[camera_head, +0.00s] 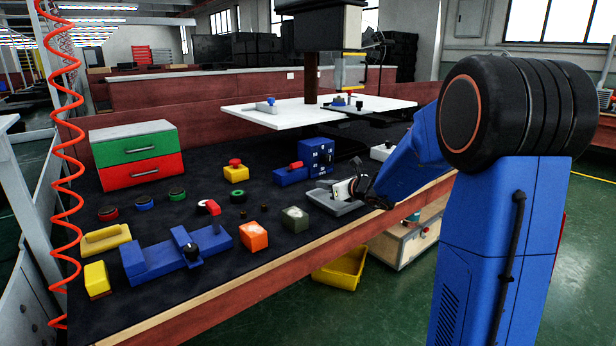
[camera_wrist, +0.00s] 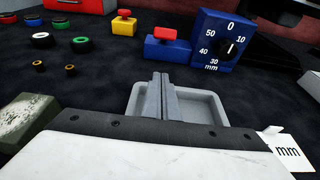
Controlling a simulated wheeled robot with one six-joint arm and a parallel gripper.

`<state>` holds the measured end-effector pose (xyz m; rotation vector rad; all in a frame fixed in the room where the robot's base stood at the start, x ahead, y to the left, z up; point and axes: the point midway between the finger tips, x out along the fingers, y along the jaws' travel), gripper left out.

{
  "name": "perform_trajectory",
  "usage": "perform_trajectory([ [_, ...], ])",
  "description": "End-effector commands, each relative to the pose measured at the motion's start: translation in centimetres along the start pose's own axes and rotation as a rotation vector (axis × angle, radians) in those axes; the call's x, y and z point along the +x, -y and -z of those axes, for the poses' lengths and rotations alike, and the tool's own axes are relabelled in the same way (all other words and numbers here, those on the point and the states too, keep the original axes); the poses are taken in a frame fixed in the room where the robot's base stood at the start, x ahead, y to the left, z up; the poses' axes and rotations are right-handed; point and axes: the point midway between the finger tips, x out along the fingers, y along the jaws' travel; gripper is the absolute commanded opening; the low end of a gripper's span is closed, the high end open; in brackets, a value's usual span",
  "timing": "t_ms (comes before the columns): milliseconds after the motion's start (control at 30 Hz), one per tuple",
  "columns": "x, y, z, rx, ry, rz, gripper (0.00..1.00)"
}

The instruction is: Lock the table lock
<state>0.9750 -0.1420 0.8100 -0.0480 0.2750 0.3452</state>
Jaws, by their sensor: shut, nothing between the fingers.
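No part is labelled as the table lock, and I cannot tell for sure which one it is. A blue block with a red top piece (camera_head: 291,174) stands beside a blue dial box (camera_head: 318,157); the wrist view shows the same block (camera_wrist: 167,48) and the dial (camera_wrist: 226,42) near its 0 mark. A larger blue fixture (camera_head: 150,262) with a red-topped lever and black knob lies at the front left. My gripper (camera_wrist: 160,80) is shut and empty, its fingers together over a shallow grey tray (camera_wrist: 205,105), short of the blue block. It also shows in the head view (camera_head: 340,190).
A yellow block with a red button (camera_head: 236,172), an orange block (camera_head: 253,237) and a grey-green block (camera_head: 295,219) stand on the dark mat. Several small rings lie left. A green-and-red drawer box (camera_head: 137,156) stands at the back. A white board (camera_head: 285,115) lies beyond.

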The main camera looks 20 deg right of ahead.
Motion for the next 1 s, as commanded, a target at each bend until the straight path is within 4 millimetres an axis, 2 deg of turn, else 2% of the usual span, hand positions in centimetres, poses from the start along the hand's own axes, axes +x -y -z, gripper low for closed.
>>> perform_trajectory([
  [167, 1.8, -0.1, 0.1, 0.000, -0.001, -0.003, 0.00],
  [633, 10.0, -0.1, 0.1, 0.000, -0.001, -0.002, 0.00],
  [800, 10.4, -0.1, -2.3, -0.002, 0.002, -0.001, 0.00],
  [1000, 10.7, 0.0, -3.7, -0.001, 0.001, -0.001, 0.00],
])
